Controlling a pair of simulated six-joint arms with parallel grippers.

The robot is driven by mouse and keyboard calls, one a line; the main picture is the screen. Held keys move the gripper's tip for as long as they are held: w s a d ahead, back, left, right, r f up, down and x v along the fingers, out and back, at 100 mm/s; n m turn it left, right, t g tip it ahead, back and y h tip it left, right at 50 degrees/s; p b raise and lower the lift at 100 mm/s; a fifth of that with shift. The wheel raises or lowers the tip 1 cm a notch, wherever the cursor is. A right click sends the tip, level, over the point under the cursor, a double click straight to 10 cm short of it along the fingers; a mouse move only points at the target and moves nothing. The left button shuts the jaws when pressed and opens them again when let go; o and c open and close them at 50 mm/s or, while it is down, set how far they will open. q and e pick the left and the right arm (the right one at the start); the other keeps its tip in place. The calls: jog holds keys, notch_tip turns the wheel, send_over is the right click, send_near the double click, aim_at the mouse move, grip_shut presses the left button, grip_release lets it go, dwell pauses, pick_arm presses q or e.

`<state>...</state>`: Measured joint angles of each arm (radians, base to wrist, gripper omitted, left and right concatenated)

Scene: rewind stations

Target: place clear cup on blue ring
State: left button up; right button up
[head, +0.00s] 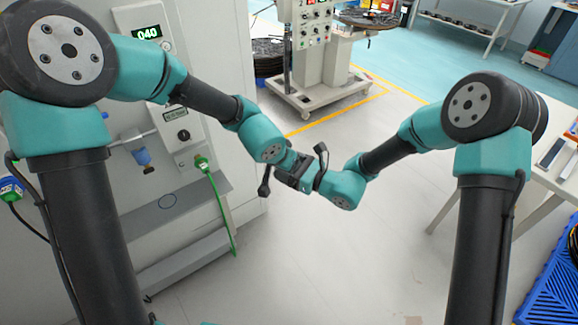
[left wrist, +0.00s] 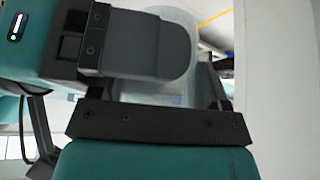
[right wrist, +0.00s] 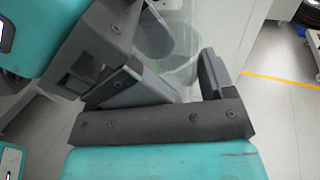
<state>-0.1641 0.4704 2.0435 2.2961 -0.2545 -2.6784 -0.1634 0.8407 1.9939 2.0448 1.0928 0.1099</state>
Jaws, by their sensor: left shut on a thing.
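My left gripper (head: 296,174) is shut on the clear cup (left wrist: 150,97), which shows as a pale see-through wall between its fingers in the left wrist view. The cup also shows faintly in the right wrist view (right wrist: 180,72); in the head view the grippers hide most of it. My right gripper (head: 320,172) faces the left one close up. Its fingers (right wrist: 175,85) stand apart with the cup near or between them; I cannot tell if they touch it.
The shelf (head: 190,192) juts from a white machine with a green display (head: 147,32). A green cable (head: 219,205) hangs over the shelf's right end. A blue-ended nozzle (head: 141,157) sits above the shelf. A white table (head: 548,115) stands right; the floor between is clear.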

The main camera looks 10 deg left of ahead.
jog(key=c, duration=0.5)
pick_arm(q)
jog(key=o, duration=0.9)
pick_arm(e)
jog(key=shift+c, duration=0.2)
pick_arm(q)
jog(key=shift+o, duration=0.4)
jog(key=shift+s+d, duration=0.1)
jog(key=shift+d, duration=0.05)
pick_arm(e)
jog(key=shift+a, duration=0.1)
pick_arm(q)
jog(key=shift+r, duration=0.1)
jog(key=v, duration=1.1)
jog(key=shift+a+r, duration=0.25)
jog(key=shift+r, duration=0.1)
jog(key=shift+s, duration=0.1)
